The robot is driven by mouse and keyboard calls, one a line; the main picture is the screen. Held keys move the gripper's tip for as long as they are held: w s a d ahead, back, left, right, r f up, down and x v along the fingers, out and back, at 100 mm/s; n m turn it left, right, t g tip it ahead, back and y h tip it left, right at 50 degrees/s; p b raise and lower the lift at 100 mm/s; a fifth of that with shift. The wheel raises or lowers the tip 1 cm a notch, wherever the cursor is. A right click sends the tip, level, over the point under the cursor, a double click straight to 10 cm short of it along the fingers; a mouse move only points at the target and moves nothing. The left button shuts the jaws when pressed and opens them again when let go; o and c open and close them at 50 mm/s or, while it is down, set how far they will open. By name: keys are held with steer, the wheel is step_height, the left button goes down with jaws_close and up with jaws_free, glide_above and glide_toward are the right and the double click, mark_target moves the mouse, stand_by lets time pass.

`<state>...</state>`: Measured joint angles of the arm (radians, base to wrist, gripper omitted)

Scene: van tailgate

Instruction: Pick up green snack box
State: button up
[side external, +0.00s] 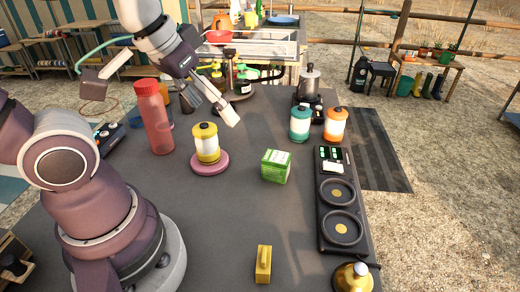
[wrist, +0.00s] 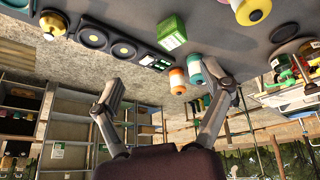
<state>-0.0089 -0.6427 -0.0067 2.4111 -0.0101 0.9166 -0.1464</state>
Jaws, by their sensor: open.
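In the wrist view the green snack box (wrist: 171,33) appears at the top, just right of centre. My gripper (side external: 217,112) is open and empty, above the table and behind and left of the box. In the wrist view its two fingers (wrist: 165,78) are spread apart with nothing between them, and the box lies beyond them. Nothing covers the box.
A yellow canister (side external: 206,143) stands on a pink disc (side external: 209,163) near the gripper. A red bottle (side external: 153,117) is left. Teal (side external: 300,123) and orange (side external: 335,124) canisters stand behind the box. A two-ring hob (side external: 341,210) is right.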

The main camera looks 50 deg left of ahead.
steer(key=w+n+g, duration=0.2)
steer(key=w+n, duration=0.4)
steer(key=n, duration=0.1)
steer(key=n+g, duration=0.3)
steer(key=n, duration=1.3)
glide_above(277, 157)
step_height(277, 157, down, 11)
steer(key=shift+s+r, duration=0.15)
steer(key=shift+r, duration=0.05)
step_height(277, 157, down, 10)
steer(key=shift+a+f, duration=0.1)
steer(key=c, duration=1.3)
